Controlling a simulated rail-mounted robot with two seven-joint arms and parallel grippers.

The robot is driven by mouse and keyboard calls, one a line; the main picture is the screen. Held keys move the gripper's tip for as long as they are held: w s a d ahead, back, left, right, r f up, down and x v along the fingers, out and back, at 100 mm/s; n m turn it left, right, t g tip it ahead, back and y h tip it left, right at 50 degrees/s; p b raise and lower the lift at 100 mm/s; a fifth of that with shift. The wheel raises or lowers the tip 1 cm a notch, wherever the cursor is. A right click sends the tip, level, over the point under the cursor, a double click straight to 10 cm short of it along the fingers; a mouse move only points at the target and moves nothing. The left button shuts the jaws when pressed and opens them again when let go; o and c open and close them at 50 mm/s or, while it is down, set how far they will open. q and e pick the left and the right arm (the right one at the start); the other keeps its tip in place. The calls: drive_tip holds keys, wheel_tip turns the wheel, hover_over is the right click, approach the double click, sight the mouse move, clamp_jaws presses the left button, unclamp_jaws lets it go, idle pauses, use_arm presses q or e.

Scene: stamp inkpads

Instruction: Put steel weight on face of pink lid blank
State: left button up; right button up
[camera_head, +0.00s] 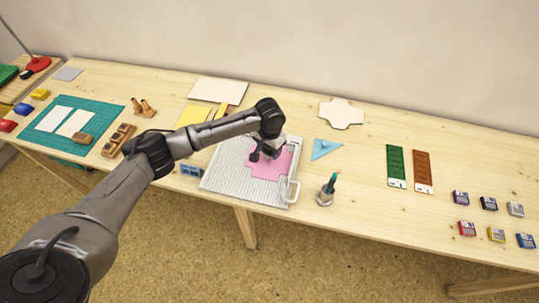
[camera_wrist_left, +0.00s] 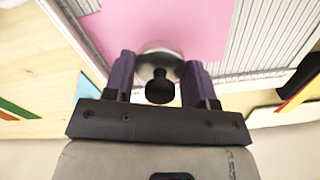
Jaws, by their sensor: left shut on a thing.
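The pink lid blank (camera_head: 258,168) lies flat on the ribbed grey board (camera_head: 222,172), partly hidden by my left arm. It also shows in the left wrist view (camera_wrist_left: 180,28). The steel weight (camera_wrist_left: 153,59), a round shiny disc with a black knob, sits between the purple fingers of my left gripper (camera_wrist_left: 160,73). The gripper is shut on it. In the wrist view the weight overlaps the edge of the pink blank; I cannot tell whether it touches it. My right gripper is not in view.
A clear-framed piece (camera_head: 290,190) is at the board's front right corner. Green (camera_head: 397,166) and brown (camera_head: 423,171) strips lie further right, with several inkpads beyond.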

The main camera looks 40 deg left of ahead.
sight(270, 155)
use_arm(q)
wheel_tip(270, 155, down, 3)
drive_tip(key=shift+f+b, duration=0.1)
drive_tip(key=shift+b, duration=0.4)
drive_tip(key=o, duration=1.1)
drive_tip(key=shift+f, duration=0.1)
drive_tip(key=shift+r, duration=0.25)
wheel_tip(270, 155, up, 12)
drive_tip(key=p, duration=0.4)
drive_tip(key=shift+f, duration=0.1)
